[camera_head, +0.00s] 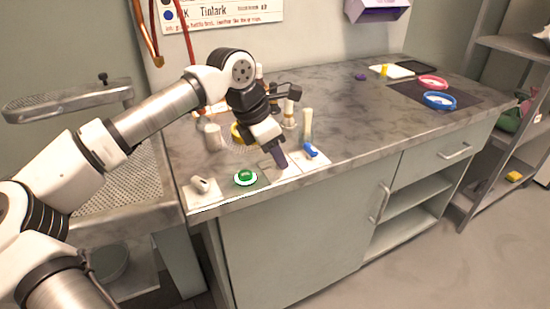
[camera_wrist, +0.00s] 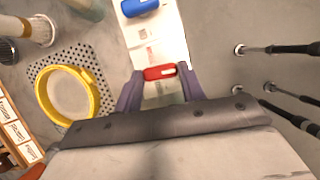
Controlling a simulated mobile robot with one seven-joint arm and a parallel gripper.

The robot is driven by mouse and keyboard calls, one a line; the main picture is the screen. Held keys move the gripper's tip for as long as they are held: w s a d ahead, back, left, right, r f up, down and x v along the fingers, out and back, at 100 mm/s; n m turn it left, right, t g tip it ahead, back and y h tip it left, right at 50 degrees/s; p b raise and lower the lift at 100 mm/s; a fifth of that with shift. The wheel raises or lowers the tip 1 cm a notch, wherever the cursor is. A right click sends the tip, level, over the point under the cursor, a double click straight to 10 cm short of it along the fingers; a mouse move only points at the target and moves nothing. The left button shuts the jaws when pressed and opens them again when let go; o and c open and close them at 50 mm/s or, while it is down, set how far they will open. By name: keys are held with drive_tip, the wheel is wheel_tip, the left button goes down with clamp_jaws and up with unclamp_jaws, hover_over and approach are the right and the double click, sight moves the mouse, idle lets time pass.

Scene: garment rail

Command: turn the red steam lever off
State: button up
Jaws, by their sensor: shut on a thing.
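The red steam lever (camera_wrist: 160,72) shows in the wrist view as a short red handle on a pale labelled plate. My gripper (camera_wrist: 160,75) has a fingertip at each end of this handle and is shut on it. In the head view my gripper (camera_head: 281,161) reaches down to the plate near the counter's front edge, and its fingers hide the red handle. A blue lever (camera_head: 311,151) stands just to the right on the plate; it also shows at the top of the wrist view (camera_wrist: 140,7).
A green button (camera_head: 245,177) and a white lever (camera_head: 200,184) lie left of my gripper. A yellow-rimmed round container (camera_wrist: 67,95) and several bottles stand behind it. Blue and red rings (camera_head: 439,101) lie far right. The middle right of the counter is clear.

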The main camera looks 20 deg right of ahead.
drive_tip(key=shift+n+b, duration=0.3)
drive_tip(key=shift+n, duration=0.2)
drive_tip(key=o, duration=1)
drive_tip(key=v, duration=1.4)
drive_tip(key=shift+s+d, duration=0.15)
drive_tip(key=shift+s, duration=0.1)
